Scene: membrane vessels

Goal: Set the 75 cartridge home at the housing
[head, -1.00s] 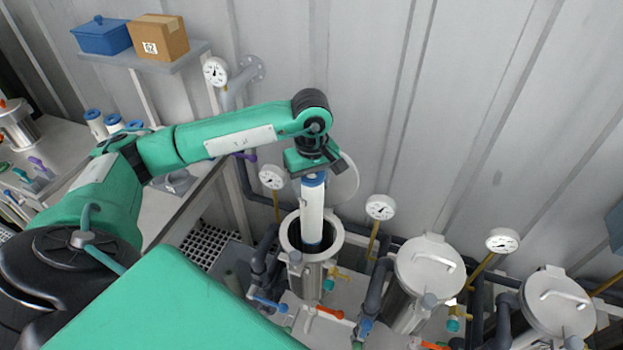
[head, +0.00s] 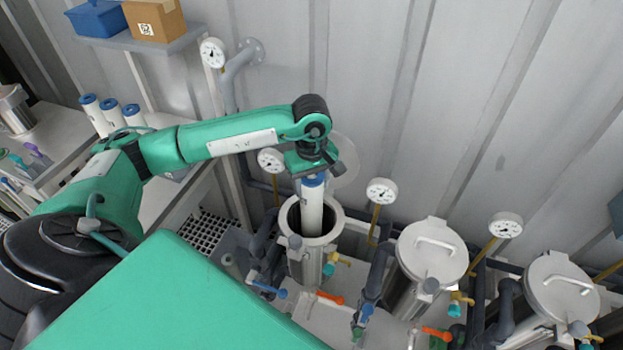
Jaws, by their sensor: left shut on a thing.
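The cartridge (head: 312,208) is a white cylinder with a blue top end. My left gripper (head: 312,170) is shut on its top end and holds it upright from above. The cartridge's lower part is inside the open mouth of the steel housing (head: 334,234), hidden by the front rim. Dark space shows between the cartridge and the housing wall. I cannot tell whether its bottom touches anything, and no number is readable on it. The housing's round lid (head: 345,160) is swung open behind my gripper. My right gripper is not in view.
Two closed steel vessels (head: 432,250) (head: 560,287) stand to the right, with gauges (head: 382,191) and pipes behind. Coloured valve handles (head: 330,298) sit in front of the housing. Several more cartridges (head: 97,113) stand on the left bench. A shelf (head: 140,45) holds a blue bin and a carton.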

